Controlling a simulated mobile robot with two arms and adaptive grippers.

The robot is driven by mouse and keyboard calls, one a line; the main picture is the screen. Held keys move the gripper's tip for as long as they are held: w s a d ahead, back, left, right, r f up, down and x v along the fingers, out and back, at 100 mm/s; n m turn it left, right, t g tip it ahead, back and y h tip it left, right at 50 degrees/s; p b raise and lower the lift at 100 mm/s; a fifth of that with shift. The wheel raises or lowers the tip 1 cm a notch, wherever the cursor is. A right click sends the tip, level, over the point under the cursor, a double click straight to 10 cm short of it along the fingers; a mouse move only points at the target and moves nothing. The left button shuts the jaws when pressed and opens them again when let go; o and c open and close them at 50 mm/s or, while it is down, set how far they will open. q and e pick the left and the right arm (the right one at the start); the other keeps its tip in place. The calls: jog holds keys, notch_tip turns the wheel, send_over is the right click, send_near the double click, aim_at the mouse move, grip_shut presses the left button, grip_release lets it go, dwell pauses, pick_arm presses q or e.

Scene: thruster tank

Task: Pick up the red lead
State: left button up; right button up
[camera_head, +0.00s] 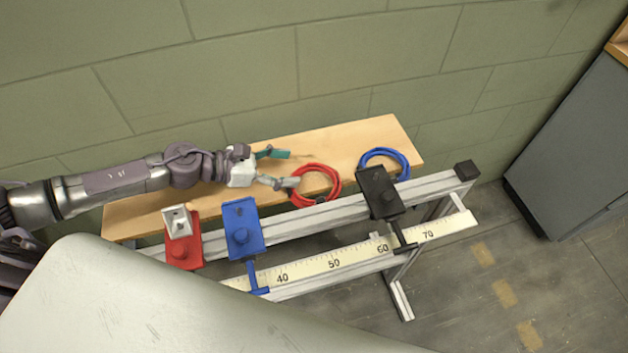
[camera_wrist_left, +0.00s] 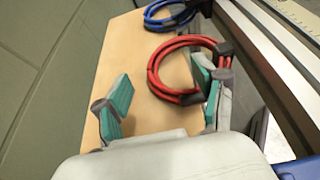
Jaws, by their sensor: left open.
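The red lead (camera_head: 334,186) is a coiled cable lying on the wooden shelf (camera_head: 345,134), and it also shows in the left wrist view (camera_wrist_left: 155,74). My left gripper (camera_head: 286,168) is open at the left side of the coil, with its fingers spread. In the left wrist view my left gripper (camera_wrist_left: 162,102) has its right finger at the right edge of the coil, close to its dark connector; I cannot tell whether they touch. The left finger stands apart from the coil over bare wood. My right gripper is not in view.
A coiled blue lead (camera_head: 403,158) lies to the right on the shelf. In front runs a metal rail with a ruler (camera_head: 335,262) and red (camera_head: 183,252), blue (camera_head: 243,230) and black (camera_head: 379,193) blocks. A wall stands behind the shelf. A grey cabinet (camera_head: 575,150) is at right.

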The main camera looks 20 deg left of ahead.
aim_at(316, 168)
pick_arm(q)
jog(key=shift+x, duration=1.2)
jog(key=x, duration=0.1)
jog(key=p+x, duration=0.1)
jog(key=x, duration=0.3)
jog(key=shift+w+a+f, duration=0.25)
jog(key=shift+a+f, duration=0.05)
jog(key=shift+f, duration=0.1)
grip_shut()
